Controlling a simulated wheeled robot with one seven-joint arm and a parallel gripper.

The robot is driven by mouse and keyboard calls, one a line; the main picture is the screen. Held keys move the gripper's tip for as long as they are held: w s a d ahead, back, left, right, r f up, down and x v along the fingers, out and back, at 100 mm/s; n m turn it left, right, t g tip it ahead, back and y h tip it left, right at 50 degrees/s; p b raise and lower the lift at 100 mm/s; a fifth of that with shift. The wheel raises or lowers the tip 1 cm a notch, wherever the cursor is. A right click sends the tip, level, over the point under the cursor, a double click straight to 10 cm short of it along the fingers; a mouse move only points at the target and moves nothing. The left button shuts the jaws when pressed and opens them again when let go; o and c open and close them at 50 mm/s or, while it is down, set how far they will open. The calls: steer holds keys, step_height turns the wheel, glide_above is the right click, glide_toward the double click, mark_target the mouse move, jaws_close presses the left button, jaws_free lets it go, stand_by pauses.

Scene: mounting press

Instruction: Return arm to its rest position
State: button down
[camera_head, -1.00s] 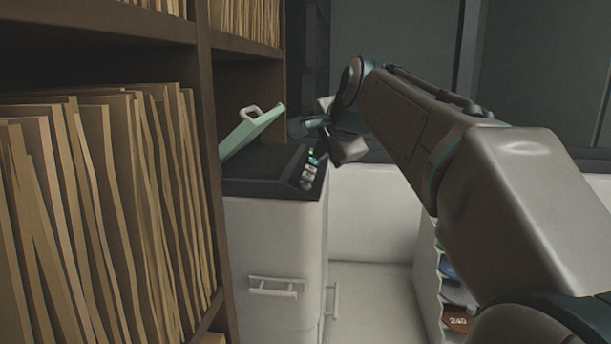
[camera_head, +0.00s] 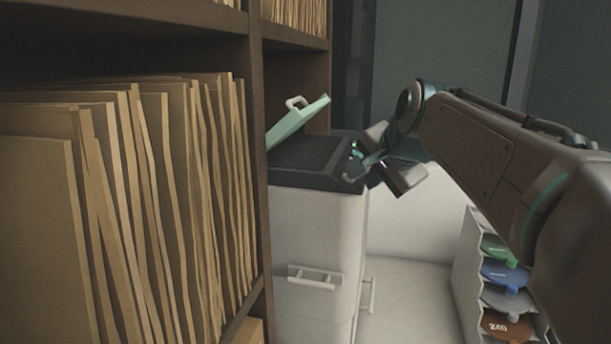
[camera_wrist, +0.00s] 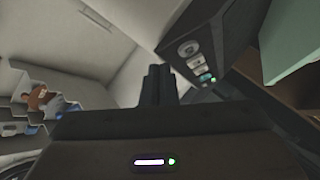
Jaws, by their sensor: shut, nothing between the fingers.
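My arm reaches in from the right of the head view, and its wrist end is near the right edge of the white mounting press (camera_head: 322,225). The press has a black top and a pale green lid (camera_head: 298,122) that stands raised and tilted. In the wrist view my gripper (camera_wrist: 158,72) shows as two dark fingers pressed together with nothing between them. The press's control panel (camera_wrist: 198,58), with several buttons and a lit green light, is just right of the fingers and apart from them.
A wooden shelf (camera_head: 262,170) packed with brown folders (camera_head: 150,190) fills the left, close by. A white rack (camera_head: 470,250) with coloured discs stands below my arm at the right. Pale floor (camera_head: 400,290) lies open between press and rack.

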steer(key=s+f+n+g+h+b, duration=0.1)
steer(key=s+f+n+g, duration=0.4)
steer(key=s+f+n, duration=0.6)
steer(key=s+f, duration=1.1)
steer(key=f, duration=0.4)
steer(key=shift+s+a, duration=0.15)
steer(key=shift+s, duration=0.05)
